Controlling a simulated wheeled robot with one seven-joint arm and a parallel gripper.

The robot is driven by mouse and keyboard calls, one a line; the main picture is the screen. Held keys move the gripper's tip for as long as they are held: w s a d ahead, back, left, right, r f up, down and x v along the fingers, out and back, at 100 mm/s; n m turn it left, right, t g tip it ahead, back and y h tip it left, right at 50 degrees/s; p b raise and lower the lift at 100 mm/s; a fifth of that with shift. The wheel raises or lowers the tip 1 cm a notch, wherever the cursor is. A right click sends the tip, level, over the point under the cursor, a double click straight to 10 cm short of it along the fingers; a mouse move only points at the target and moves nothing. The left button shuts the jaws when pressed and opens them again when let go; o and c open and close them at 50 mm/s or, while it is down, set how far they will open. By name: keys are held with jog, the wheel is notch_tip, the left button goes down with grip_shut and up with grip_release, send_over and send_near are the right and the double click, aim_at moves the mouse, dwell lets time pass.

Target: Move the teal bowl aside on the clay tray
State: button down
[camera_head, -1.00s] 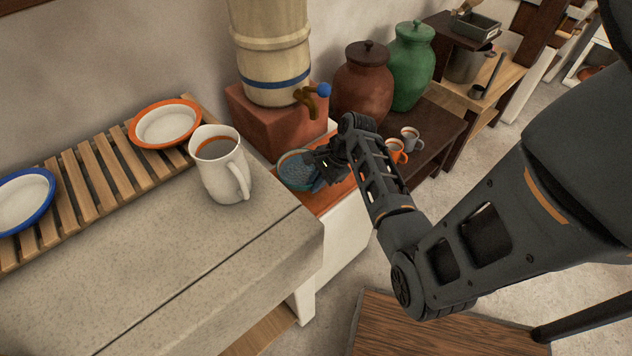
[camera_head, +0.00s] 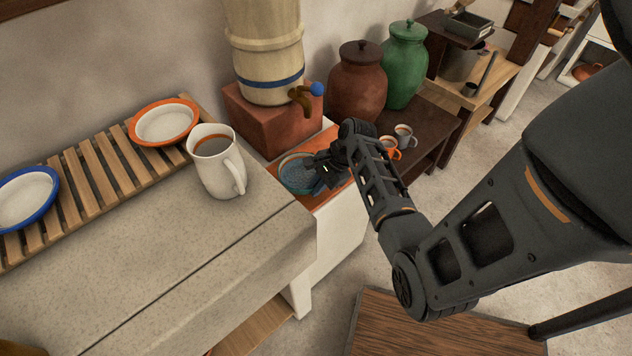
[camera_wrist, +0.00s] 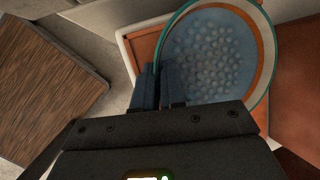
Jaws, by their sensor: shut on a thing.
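In the wrist view the teal bowl (camera_wrist: 216,58) shows from above, with a teal rim, an orange band and a blue dotted inside. My gripper (camera_head: 322,172) is shut on the bowl's near rim. In the wrist view my gripper's blue fingers (camera_wrist: 165,88) close at the lower left part of the rim. The clay tray (camera_wrist: 145,50) shows around the bowl. Whether the bowl's base touches the tray cannot be told.
Orange and grey cups (camera_head: 391,148) and large lidded jars (camera_head: 357,85) are to the right.

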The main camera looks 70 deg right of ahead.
jog(key=shift+s+a+f, duration=0.1)
jog(key=shift+a, duration=0.05)
jog(key=c, duration=1.1)
grip_release()
jog(key=shift+v, duration=3.95)
